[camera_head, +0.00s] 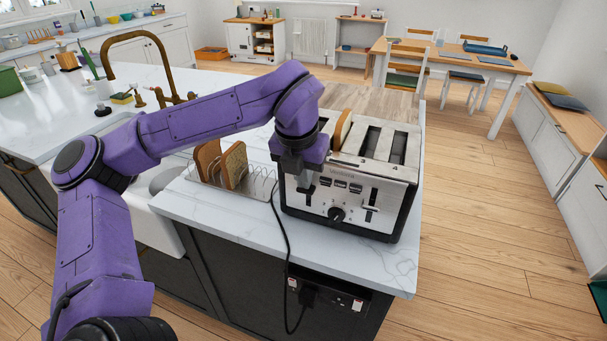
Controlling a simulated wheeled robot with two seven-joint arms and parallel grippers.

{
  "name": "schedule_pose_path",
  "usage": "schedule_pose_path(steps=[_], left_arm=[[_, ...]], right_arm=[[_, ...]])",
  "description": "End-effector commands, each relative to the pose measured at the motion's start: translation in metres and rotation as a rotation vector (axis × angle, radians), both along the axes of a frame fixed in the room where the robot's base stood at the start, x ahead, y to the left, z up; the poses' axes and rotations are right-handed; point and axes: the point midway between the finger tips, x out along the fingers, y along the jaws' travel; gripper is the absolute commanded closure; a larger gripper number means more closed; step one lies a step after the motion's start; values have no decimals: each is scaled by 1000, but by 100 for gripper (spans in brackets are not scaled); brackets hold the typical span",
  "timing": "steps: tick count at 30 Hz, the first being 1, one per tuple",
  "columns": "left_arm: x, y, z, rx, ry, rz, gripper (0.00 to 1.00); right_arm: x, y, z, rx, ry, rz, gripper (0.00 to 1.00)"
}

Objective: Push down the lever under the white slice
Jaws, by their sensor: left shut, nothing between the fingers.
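The silver toaster (398,172) stands on the white counter with its front panel facing me. One bread slice (343,128), pale tan with a browner crust, sticks up from a slot on the toaster's left half. The two right-hand slots look empty. My left gripper (304,187) is shut and empty, pointing down at the left part of the toaster's front. The left lever is hidden or hard to tell apart from the fingertips, and I cannot tell whether they touch it. A right lever (370,206) shows on the front. My right gripper is out of view.
A wire rack (262,184) with two brown bread slices (234,165) stands left of the toaster. A black cord hangs in front to a socket (309,296) on the counter's side. A sink and brass tap (128,36) lie further left.

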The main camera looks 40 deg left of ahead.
Motion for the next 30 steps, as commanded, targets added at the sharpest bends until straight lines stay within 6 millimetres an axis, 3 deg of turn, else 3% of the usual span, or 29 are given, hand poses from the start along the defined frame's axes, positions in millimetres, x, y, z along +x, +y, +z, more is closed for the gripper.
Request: schedule_pose_path(steps=[30], left_arm=[[0,0,-50,0,0,0,100]], right_arm=[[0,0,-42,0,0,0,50]])
